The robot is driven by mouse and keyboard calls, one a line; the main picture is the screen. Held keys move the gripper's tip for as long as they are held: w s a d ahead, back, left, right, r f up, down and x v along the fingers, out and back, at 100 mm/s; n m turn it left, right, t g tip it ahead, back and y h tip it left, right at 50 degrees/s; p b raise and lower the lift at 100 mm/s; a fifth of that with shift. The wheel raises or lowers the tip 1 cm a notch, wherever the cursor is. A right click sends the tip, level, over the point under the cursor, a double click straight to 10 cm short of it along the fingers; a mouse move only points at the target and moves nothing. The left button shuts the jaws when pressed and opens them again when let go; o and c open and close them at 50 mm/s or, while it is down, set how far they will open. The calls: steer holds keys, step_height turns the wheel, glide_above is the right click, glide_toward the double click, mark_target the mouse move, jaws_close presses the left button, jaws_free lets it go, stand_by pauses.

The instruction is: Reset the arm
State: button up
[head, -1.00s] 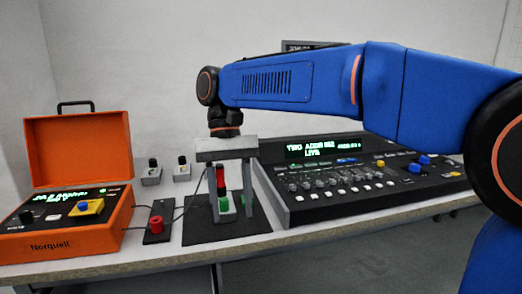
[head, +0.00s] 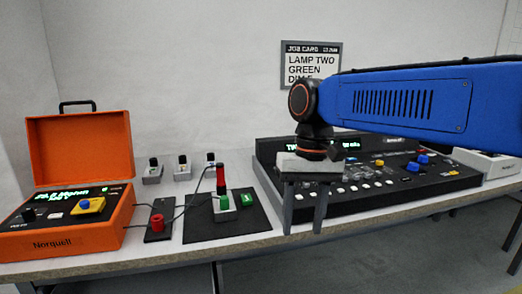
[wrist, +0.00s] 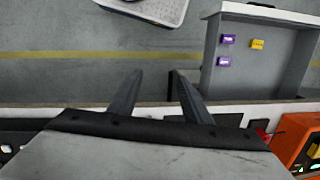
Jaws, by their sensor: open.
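My gripper (head: 304,228) is open and empty, with its two fingers pointing down in front of the lighting console (head: 400,190). It is to the right of the black mat (head: 215,232), apart from it. In the wrist view my gripper (wrist: 155,75) shows nothing between its fingers, with floor beyond them. The blue arm reaches in from the right and hides part of the console's display.
A red knob box (head: 157,222) and an open orange case (head: 80,150) stand left. A job card (head: 311,65) hangs behind. The wrist view shows a grey tray (wrist: 290,82) with small purple and yellow blocks.

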steer(key=s+d+f+t, duration=0.2)
steer(key=s+d+f, duration=0.1)
steer(key=d, duration=0.3)
steer(key=s+d+f+m+t, duration=0.1)
steer(key=s+d+f+t, duration=0.1)
steer(key=s+d+f, duration=0.2)
steer(key=s+d+f+t, duration=0.2)
steer(key=s+d+f, duration=0.1)
steer(key=d+f, duration=0.4)
steer(key=d, duration=0.3)
steer(key=shift+s+m+h, duration=0.3)
steer(key=shift+h, duration=0.1)
